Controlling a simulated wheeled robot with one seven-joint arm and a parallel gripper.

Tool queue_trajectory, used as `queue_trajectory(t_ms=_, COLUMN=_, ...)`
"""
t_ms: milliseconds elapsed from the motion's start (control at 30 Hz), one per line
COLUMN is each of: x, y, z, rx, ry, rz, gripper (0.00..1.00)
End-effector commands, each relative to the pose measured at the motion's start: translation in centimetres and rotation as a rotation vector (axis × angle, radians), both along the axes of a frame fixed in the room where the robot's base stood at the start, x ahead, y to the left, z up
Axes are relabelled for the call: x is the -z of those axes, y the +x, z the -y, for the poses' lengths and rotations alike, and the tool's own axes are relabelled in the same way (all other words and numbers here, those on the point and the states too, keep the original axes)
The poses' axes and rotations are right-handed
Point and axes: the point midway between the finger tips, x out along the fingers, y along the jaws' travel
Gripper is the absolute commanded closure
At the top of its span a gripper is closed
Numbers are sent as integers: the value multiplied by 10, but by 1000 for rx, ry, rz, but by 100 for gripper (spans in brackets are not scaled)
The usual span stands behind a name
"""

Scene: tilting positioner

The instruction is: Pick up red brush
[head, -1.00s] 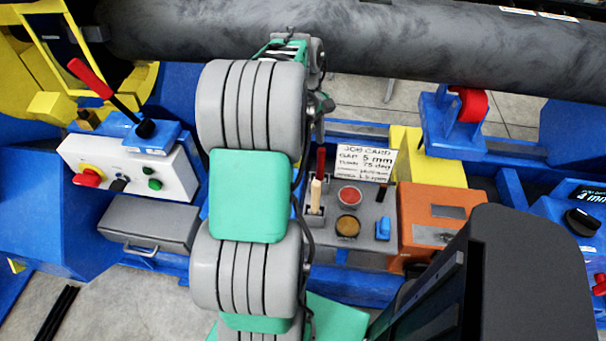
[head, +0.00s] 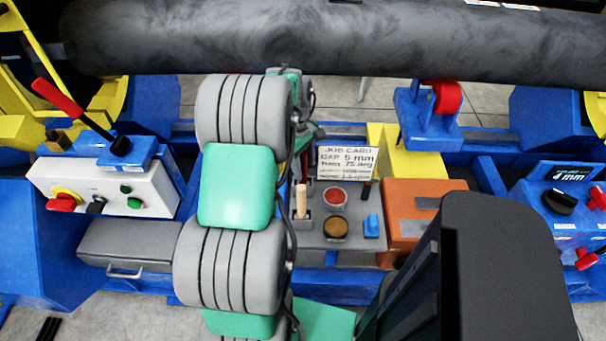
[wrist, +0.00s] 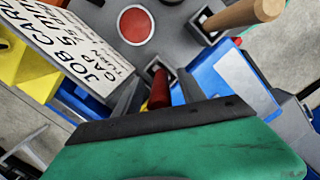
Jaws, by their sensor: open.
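The red brush (wrist: 158,90) shows in the wrist view as a dark red handle. It stands in a grey square holder, close in front of my gripper (wrist: 168,112). The handle's lower part is hidden. My gripper is open.
A wooden-handled tool (head: 301,200) stands beside the brush spot. The job card (head: 347,162) stands behind the red cup (head: 334,197) and the brown cup (head: 336,228). An orange box (head: 415,205) is to the right. A large grey pipe (head: 330,40) spans the back.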

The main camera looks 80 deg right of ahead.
Motion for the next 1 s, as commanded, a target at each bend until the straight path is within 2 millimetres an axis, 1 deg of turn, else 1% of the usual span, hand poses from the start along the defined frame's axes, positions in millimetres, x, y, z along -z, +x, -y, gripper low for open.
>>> queue_trajectory(t_ms=67, x=0, y=0, z=0, rx=0, ry=0, rz=0, gripper=53)
queue_trajectory(t_ms=633, x=0, y=0, z=0, rx=0, ry=0, rz=0, gripper=100)
queue_trajectory(t_ms=1000, x=-1, y=0, z=0, rx=0, ry=0, rz=0, gripper=100)
